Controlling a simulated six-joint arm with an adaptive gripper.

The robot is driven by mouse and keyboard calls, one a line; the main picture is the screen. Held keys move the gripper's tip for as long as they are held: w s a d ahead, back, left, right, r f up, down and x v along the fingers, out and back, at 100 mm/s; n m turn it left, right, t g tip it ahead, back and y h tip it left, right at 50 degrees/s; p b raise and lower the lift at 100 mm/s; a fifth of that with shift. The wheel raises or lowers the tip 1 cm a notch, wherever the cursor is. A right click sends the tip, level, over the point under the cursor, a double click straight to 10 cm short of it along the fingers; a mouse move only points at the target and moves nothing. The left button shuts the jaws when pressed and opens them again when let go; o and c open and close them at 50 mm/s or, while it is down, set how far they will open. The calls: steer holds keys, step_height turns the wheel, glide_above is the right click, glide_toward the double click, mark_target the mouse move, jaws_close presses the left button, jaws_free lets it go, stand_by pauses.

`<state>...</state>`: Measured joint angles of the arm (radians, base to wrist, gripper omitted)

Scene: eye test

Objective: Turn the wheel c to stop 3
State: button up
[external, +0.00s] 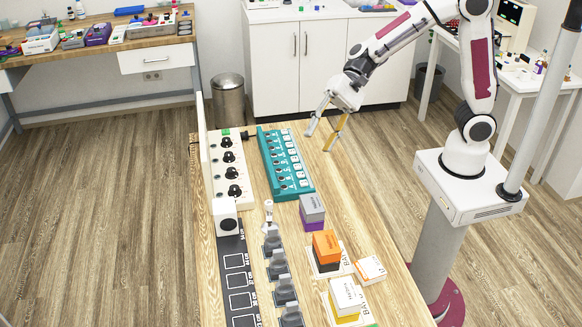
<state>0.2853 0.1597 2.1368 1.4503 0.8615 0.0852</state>
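A white panel (222,194) lies along the left side of the wooden table. It bears several black round knobs in a row, the likely wheels: the farthest (227,142), then one (229,157), another (231,173), and the nearest (234,190). Their letters and stop marks are too small to read, so I cannot tell which is wheel c or where it points. My gripper (318,141) is above the far part of the table, right of the panel and apart from the knobs. Its fingers are spread, with nothing seen between them; one finger looks yellowish.
A teal panel (296,192) with rows of small fittings lies between the knobs and my gripper. Nearer are a grey-and-purple block (312,208), an orange block (326,244), white boxes (370,269) and a row of grey pieces (278,264). The table's right side is mostly clear.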

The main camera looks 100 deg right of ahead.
steer(key=w+d+f+m+t+h, duration=0.1)
steer(key=w+d+f+m+t, duration=0.15)
steer(key=w+d+m, duration=0.45)
steer(key=m+t+h, duration=0.2)
steer(key=m+h, duration=0.8)
steer(key=m, duration=0.4)
glide_toward(231, 154)
steer(key=shift+w+d+f, duration=0.3)
steer(key=shift+w+d, duration=0.1)
steer(key=shift+w, duration=0.2)
steer(key=shift+w+f, duration=0.1)
steer(key=shift+w, duration=0.05)
steer(key=shift+x, duration=3.75)
steer(key=shift+a+y, duration=0.15)
steer(key=shift+y, duration=0.15)
